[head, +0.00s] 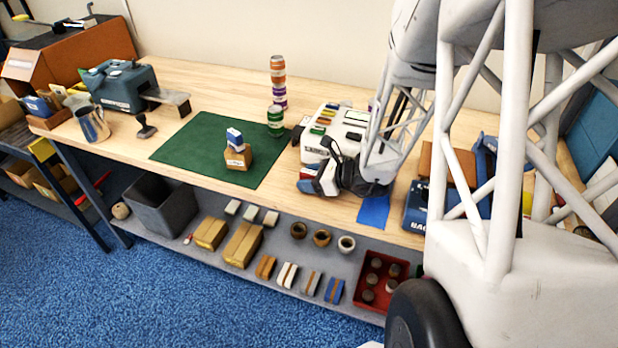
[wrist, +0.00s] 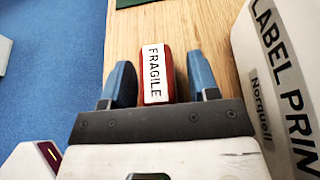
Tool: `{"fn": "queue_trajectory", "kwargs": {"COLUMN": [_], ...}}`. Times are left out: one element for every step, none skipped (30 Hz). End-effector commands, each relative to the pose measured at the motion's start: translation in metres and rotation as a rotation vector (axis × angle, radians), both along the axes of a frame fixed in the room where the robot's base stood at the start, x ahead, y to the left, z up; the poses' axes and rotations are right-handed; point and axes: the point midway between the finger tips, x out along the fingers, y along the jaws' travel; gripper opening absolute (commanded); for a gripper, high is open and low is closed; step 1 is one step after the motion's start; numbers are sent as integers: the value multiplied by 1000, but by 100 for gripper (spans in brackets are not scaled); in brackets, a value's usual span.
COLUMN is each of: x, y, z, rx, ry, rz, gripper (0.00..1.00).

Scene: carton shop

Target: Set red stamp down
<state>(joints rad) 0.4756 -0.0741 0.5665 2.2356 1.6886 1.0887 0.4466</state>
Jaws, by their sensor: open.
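The red stamp (wrist: 156,74), with a white label reading FRAGILE, is on the light wood bench top in the wrist view, close to its front edge. My gripper (wrist: 159,78) is open, with one blue finger on each side of the stamp. A narrow gap shows between the stamp and the right finger; the left finger is also apart from it. In the head view my gripper (head: 308,180) is low over the bench, right of the green mat, and mostly hides the stamp.
The label printer (head: 327,132) stands close beside my gripper. The green mat (head: 190,145) holds a small carton (head: 238,158) with a blue-and-white block (head: 234,138) on top. A tape stack (head: 275,120) stands behind. A blue sheet (head: 374,211) lies at the front edge.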

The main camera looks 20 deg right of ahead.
Motion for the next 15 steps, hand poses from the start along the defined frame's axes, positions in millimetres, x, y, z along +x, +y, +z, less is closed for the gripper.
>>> {"fn": "queue_trajectory", "kwargs": {"x": [0, 0, 0, 0, 0, -1, -1, -2, -3, -4, -6, -7, -9, -10, -13], "y": [0, 0, 0, 0, 0, -1, -1, -2, -3, -4, -6, -8, -9, -11, -13], "z": [0, 1, 1, 2, 3, 4, 4, 4, 5, 6, 6, 7, 8, 9, 10], "rx": [0, 0, 0, -1, -1, 0, 0, 0, 0, -1, -1, -1, -1, -1, -1], "ry": [0, 0, 0, -1, -1, 0, 0, 0, 0, -1, -1, -1, -1, -1, -1], "rz": [0, 0, 0, 0, 0, -1, -1, -1, -1, -1, -1, -1, -1, -2, -2], "gripper": [55, 55, 55, 55, 55, 55, 55, 55, 55, 55, 55, 55, 55, 55, 55]}}
